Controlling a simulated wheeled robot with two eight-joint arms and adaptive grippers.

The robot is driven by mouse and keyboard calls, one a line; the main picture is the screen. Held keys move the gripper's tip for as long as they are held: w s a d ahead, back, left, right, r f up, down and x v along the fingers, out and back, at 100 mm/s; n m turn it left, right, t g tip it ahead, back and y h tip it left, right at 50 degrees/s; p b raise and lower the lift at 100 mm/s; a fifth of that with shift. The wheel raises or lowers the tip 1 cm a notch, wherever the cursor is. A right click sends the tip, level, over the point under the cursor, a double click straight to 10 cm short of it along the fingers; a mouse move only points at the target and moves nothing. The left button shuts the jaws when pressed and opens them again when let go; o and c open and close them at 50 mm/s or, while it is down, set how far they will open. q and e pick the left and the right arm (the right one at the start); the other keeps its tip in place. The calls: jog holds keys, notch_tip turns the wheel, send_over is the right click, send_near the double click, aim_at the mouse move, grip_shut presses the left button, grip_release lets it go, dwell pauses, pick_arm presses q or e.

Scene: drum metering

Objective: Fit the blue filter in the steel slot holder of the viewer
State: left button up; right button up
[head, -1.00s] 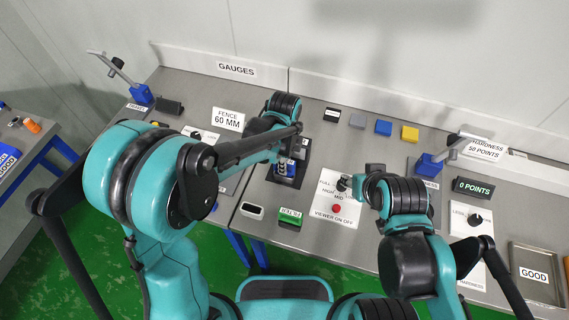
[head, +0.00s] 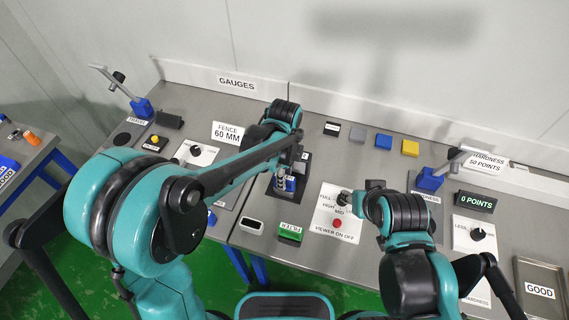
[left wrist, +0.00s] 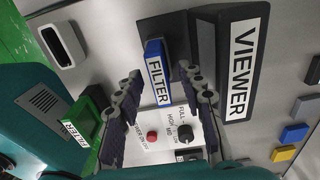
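The blue filter (left wrist: 158,72), labelled FILTER, stands at the black viewer (left wrist: 243,62), on the viewer's dark base. My left gripper (left wrist: 166,92) is open in the left wrist view, with one finger on each side of the filter and gaps showing. In the head view the left gripper (head: 291,168) is over the blue filter (head: 290,184) and covers much of the viewer. The steel slot holder is hidden, so I cannot tell how deep the filter sits. My right gripper (head: 346,197) is at the black knob of the viewer panel; its fingers are too small to read.
A green filter (head: 290,232) and a white slotted block (head: 251,225) stand near the front edge. The viewer panel (head: 325,222) has a red button (head: 337,224). Grey, blue and yellow blocks (head: 410,148) stand at the back. A GOOD tray (head: 520,268) is at the right.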

pick_arm(q)
notch_tip(320, 180, up, 9)
jog(key=shift+r, duration=0.1)
dwell(1.1)
jog(key=s+a+n+t+b, duration=0.1)
jog(key=s+a+n+t, duration=0.2)
jog(key=s+a+n, duration=0.3)
jog(key=s+a+f+n+t+b, duration=0.1)
jog(key=s+a+n+t, duration=0.3)
jog(key=a+n, duration=0.7)
jog(key=s+n, duration=0.2)
jog(key=n, duration=0.2)
jog(key=shift+a+f+n, duration=0.25)
jog(key=shift+a+n, duration=0.05)
jog(key=shift+a, duration=0.1)
